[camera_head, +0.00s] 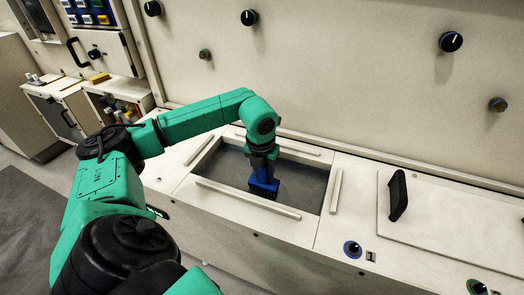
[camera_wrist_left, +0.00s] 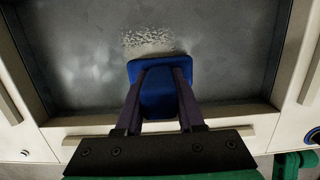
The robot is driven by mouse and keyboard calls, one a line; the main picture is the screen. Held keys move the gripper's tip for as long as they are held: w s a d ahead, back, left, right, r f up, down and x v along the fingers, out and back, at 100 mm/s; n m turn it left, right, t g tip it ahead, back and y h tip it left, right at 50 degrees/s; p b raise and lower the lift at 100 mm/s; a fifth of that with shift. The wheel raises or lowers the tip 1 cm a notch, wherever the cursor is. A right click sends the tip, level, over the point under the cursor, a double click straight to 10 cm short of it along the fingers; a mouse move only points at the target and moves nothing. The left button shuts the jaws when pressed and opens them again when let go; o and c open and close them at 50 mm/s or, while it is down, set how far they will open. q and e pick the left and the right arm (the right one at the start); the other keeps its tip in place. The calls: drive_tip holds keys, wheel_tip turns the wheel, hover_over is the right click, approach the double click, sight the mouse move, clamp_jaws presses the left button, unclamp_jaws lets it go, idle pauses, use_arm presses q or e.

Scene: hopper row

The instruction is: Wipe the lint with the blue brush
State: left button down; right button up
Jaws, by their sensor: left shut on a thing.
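The blue brush (camera_head: 264,187) is held by my left gripper (camera_head: 262,168), down inside a recessed grey hopper opening. In the left wrist view, the left gripper (camera_wrist_left: 160,88) is shut on the blue brush (camera_wrist_left: 158,98), with a finger on either side of it. A patch of pale speckled lint (camera_wrist_left: 147,37) lies on the grey hopper floor (camera_wrist_left: 85,75), just beyond the brush's far edge. I cannot tell whether the brush touches the floor. The lint is not clearly visible in the head view. My right gripper is not in view.
Raised light rails (camera_head: 248,199) edge the hopper opening, with another rail (camera_head: 336,191) on its right. A lid with a black handle (camera_head: 398,195) lies to the right. A panel with dark knobs (camera_head: 451,41) rises behind. A cabinet with a yellow item (camera_head: 98,78) stands at left.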

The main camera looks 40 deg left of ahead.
use_arm(q)
drive_tip(key=shift+w+r, duration=0.15)
drive_tip(key=shift+w, duration=0.2)
drive_tip(key=w, duration=0.1)
drive_tip(key=w+a+p, duration=0.1)
drive_tip(key=w, duration=0.1)
drive_tip(key=shift+w+a, duration=0.25)
drive_tip(key=shift+w, duration=0.05)
drive_tip(key=shift+w+a+p, duration=0.2)
drive_tip(key=shift+w+p, duration=0.1)
drive_tip(key=shift+w, duration=0.35)
drive_tip(key=shift+s, duration=0.1)
drive_tip(key=shift+s+d+f, duration=0.15)
drive_tip(key=shift+s+d, duration=0.1)
drive_tip(key=shift+s, duration=0.5)
drive_tip(key=shift+s+d+f, duration=0.1)
drive_tip(key=shift+s+d, duration=0.2)
drive_tip(key=shift+s, duration=0.4)
drive_tip(key=shift+s+d+f, duration=0.15)
drive_tip(key=shift+s+d, duration=0.1)
drive_tip(key=shift+s, duration=0.5)
